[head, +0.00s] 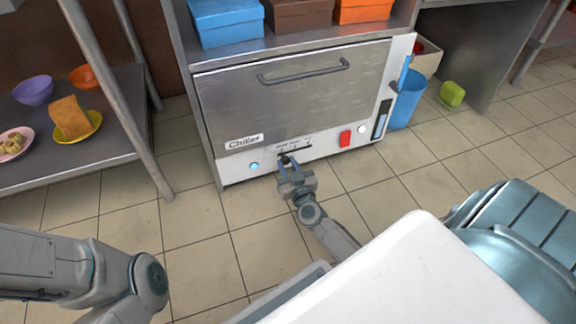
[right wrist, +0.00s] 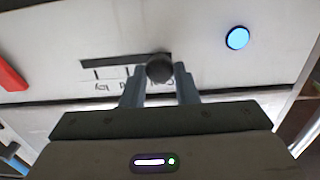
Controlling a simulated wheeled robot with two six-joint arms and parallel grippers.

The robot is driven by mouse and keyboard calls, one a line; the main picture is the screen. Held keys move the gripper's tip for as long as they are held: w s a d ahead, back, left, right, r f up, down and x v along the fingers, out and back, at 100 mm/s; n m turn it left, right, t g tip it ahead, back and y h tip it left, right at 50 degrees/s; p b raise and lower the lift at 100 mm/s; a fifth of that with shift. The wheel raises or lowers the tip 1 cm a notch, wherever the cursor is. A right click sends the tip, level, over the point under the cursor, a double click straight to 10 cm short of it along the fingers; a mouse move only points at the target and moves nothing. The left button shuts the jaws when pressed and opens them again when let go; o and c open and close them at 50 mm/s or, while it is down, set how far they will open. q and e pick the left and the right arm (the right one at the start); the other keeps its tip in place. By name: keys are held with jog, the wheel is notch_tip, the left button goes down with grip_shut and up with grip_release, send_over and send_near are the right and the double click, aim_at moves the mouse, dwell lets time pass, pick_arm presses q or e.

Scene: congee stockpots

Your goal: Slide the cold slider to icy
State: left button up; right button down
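The Chiller (head: 300,95) is a steel cabinet with a handled door and a pale control strip below it. Its slider is a dark round knob (right wrist: 160,68) in a dark slot (right wrist: 112,61) with tick marks. The knob is at the right end of the slot in the right wrist view, where the panel appears upside down. My left gripper is out of view.
A round blue light (right wrist: 237,38) and a red switch (head: 345,139) sit on either side of the slot. A blue bin (head: 406,100) stands right of the cabinet. A steel shelf with bowls and plates is at the left. The tiled floor in front is open.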

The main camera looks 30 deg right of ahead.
jog(key=d, duration=0.3)
jog(key=s+d+p, duration=0.1)
jog(key=d, duration=0.2)
jog(key=s+d, duration=0.1)
jog(key=d, duration=0.2)
jog(key=shift+s, duration=0.1)
jog(key=shift+d, duration=0.1)
jog(key=c, duration=1.1)
grip_release()
jog(key=shift+d, duration=0.1)
jog(key=shift+c, duration=0.2)
jog(key=shift+s, duration=0.1)
jog(key=p+v, duration=0.4)
jog(key=v, duration=0.6)
jog(key=shift+s+p, duration=0.35)
